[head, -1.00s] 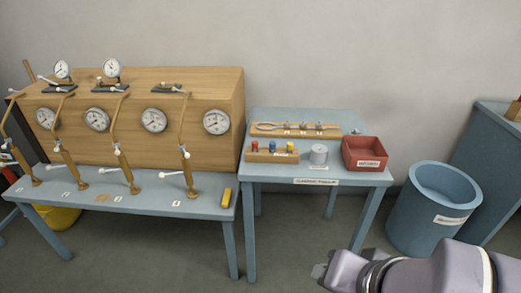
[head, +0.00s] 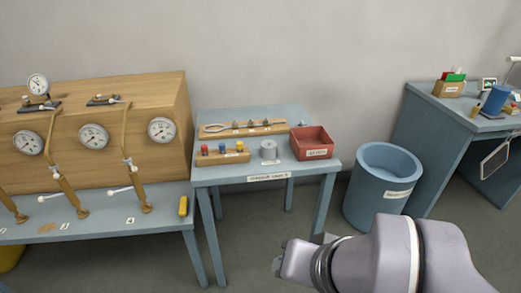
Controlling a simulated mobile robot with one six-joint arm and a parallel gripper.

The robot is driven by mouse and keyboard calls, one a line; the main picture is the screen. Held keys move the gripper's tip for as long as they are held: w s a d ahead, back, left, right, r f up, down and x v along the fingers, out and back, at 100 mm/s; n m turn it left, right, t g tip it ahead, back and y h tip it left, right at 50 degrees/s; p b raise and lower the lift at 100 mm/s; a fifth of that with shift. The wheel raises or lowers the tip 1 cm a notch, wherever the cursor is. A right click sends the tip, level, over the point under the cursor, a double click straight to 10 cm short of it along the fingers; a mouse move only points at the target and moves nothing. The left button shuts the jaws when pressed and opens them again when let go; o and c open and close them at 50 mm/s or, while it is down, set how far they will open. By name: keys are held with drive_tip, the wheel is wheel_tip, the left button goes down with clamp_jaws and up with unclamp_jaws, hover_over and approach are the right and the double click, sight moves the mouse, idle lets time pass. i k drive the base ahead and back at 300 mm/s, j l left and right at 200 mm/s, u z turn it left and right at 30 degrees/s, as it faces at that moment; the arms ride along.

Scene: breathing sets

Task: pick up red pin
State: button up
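The red pin (head: 222,149) stands upright in a small wooden block (head: 222,158) on the blue-grey side table (head: 215,174). My gripper (head: 279,262) is at the lower middle of the picture, in front of the table and apart from the pins. It is small and seen from the side, so I cannot tell whether its fingers are open or shut.
A grey cylinder (head: 268,151), a red tray (head: 312,146) and a wooden tool rack (head: 245,129) share the table. A blue bin (head: 380,190) stands to the right. A gauge bench (head: 90,125) stands left. A desk (head: 440,125) is at far right.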

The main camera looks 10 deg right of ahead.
sight(204, 149)
drive_tip(key=i+j, duration=0.65)
drive_tip(key=j, duration=0.25)
drive_tip(key=i+j+z, duration=0.1)
drive_tip(key=i+j, duration=0.55)
drive_tip(key=j, duration=0.25)
drive_tip(key=i+j, duration=0.35)
drive_tip(key=j, duration=0.15)
